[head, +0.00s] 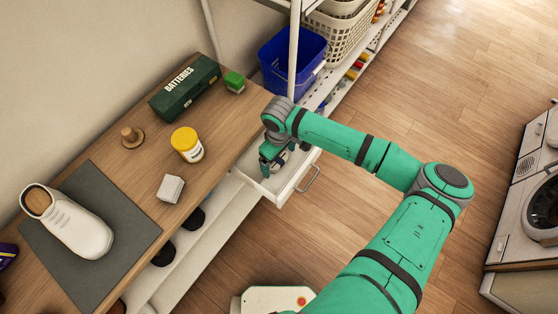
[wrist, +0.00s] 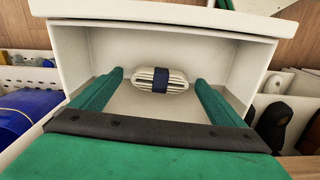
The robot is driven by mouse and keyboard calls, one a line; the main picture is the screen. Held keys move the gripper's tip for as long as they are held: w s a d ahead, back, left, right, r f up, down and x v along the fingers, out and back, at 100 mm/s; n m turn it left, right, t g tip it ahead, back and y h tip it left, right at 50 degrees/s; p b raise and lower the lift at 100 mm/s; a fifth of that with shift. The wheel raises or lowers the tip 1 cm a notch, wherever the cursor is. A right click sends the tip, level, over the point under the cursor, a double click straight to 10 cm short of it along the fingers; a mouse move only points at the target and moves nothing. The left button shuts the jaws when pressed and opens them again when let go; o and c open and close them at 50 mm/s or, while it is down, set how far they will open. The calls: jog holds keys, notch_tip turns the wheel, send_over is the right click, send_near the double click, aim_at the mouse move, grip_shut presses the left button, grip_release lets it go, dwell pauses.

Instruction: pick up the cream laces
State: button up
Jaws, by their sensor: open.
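The cream laces (wrist: 160,78) lie in a flat folded bundle with a dark blue band around the middle. They rest in the white drawer (wrist: 75,55), near its front wall in the wrist view. My gripper (wrist: 158,78) is open inside the drawer, one green finger on each side of the bundle and apart from it. In the head view my gripper (head: 275,155) reaches down into the pulled-out drawer (head: 285,190), and mostly hides what lies in it.
The wooden bench top (head: 130,170) holds a white shoe (head: 80,228) on a grey mat (head: 140,235), a yellow-lidded jar (head: 188,145), a white box (head: 170,188) and a green batteries box (head: 185,87). A blue bin (head: 290,62) stands behind the drawer. Dark shoes sit below the bench.

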jog(key=c, duration=1.1)
jog(key=shift+r, duration=0.1)
